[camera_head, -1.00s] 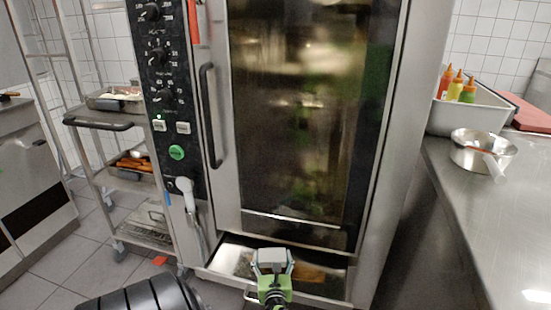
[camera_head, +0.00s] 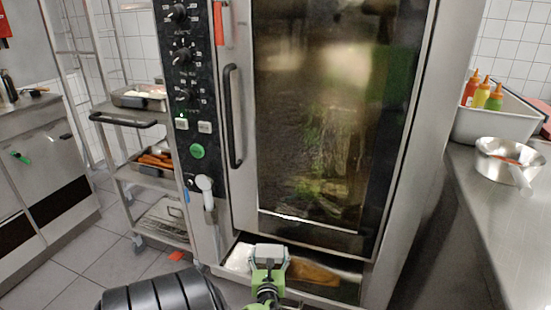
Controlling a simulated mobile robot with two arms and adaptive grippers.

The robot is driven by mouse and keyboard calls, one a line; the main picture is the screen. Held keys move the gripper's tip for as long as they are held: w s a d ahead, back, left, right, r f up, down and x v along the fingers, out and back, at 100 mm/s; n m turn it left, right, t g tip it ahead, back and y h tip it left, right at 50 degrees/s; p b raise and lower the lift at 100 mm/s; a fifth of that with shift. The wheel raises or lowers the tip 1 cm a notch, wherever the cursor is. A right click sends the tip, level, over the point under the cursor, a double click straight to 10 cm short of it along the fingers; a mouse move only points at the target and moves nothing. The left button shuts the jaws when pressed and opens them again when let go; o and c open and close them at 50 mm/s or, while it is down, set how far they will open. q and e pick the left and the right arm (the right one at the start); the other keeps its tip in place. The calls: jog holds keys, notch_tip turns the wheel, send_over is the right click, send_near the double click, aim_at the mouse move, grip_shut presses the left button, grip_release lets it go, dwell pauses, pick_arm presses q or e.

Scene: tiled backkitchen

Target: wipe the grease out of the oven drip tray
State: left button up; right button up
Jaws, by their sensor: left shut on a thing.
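The oven drip tray (camera_head: 349,291) is a shallow metal tray showing below the closed oven door. A brown grease patch (camera_head: 314,274) lies in its right half. My left gripper (camera_head: 269,254) reaches in from the bottom over the tray's left-middle part, with its fingers pointing at the oven. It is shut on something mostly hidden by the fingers. A white, cloth-like thing (camera_head: 238,258) shows just left of the fingers in the tray; I cannot tell for sure whether it is what they hold. My right gripper is not in view.
The tall oven (camera_head: 310,130) fills the middle, its door handle (camera_head: 233,115) sticking out. A trolley (camera_head: 122,117) with trays stands left. A steel counter (camera_head: 480,225) at right carries a saucepan (camera_head: 495,170) and a bin with sauce bottles.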

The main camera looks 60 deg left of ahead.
aim_at(260, 248)
pick_arm(q)
jog(key=shift+s+a, duration=0.3)
jog(key=shift+a, duration=0.1)
jog(key=shift+s+a+r, duration=0.1)
jog(key=shift+s+a, duration=0.6)
jog(key=shift+a, duration=0.15)
jog(key=shift+s+a, duration=0.15)
jog(key=shift+r, duration=0.1)
jog(key=shift+w+d+r+p, duration=0.15)
jog(key=shift+w+d+p, duration=0.3)
jog(key=shift+w+d, duration=1.15)
jog(key=shift+d, duration=0.3)
jog(key=shift+w+d, duration=0.65)
jog(key=shift+d, duration=0.15)
jog(key=shift+w+d+r+p, duration=0.1)
jog(key=shift+w+d+p, duration=0.2)
jog(key=shift+w+d, duration=0.95)
jog(key=shift+d, duration=0.2)
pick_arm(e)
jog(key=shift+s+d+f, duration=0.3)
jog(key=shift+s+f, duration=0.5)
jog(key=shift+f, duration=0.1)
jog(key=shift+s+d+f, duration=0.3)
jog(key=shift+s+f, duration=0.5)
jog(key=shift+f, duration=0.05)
